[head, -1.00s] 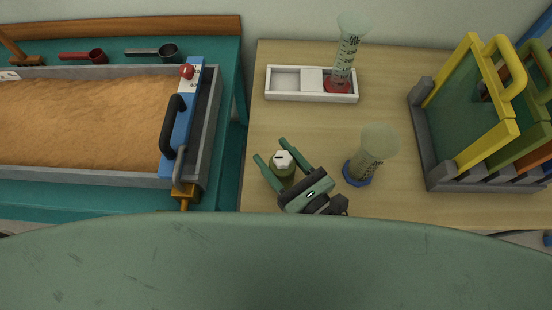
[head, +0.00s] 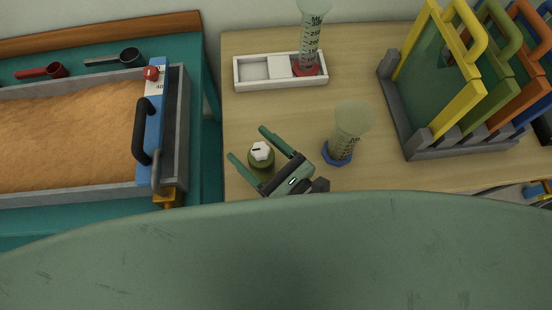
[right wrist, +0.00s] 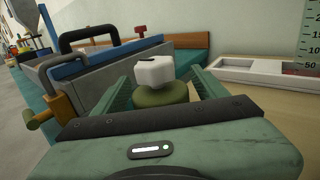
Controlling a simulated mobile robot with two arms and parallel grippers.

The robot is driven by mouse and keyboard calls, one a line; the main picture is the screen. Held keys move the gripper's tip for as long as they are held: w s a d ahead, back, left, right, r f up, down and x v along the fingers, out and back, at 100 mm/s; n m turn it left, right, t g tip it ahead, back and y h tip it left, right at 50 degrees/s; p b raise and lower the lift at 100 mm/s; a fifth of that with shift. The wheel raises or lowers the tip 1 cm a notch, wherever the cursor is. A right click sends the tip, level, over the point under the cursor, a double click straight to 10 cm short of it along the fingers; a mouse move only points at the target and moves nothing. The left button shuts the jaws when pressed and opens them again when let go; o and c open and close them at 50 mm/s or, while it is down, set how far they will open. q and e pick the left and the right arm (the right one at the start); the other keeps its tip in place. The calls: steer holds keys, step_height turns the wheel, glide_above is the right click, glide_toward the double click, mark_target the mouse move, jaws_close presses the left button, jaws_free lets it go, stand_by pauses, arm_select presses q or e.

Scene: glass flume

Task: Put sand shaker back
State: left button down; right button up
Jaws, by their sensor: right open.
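The sand shaker appears to be the small olive-green pot (head: 262,164) with a white cap, upright near the front left of the wooden table (head: 390,60). My right gripper (head: 246,141) is open, with one finger on each side of the pot; I cannot tell whether they touch it. In the right wrist view the white cap (right wrist: 154,71) and olive body (right wrist: 163,95) show between the spread fingers, and the gripper body hides the lower part. My left gripper is not in view.
A white divided tray (head: 280,85) stands behind, holding a red-based measuring cylinder (head: 308,45). A blue-based cylinder (head: 345,135) stands close right of my gripper. A rack of coloured frames (head: 430,155) stands right. Left is the sand flume (head: 178,120) on a teal table.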

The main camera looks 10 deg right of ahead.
steer(key=b+v, duration=0.5)
steer(key=v, duration=0.5)
steer(key=shift+s+d, duration=0.2)
steer(key=shift+s, duration=0.1)
steer(key=shift+s+d+r, duration=0.15)
steer(key=shift+s+d, duration=0.3)
steer(key=shift+s, duration=0.05)
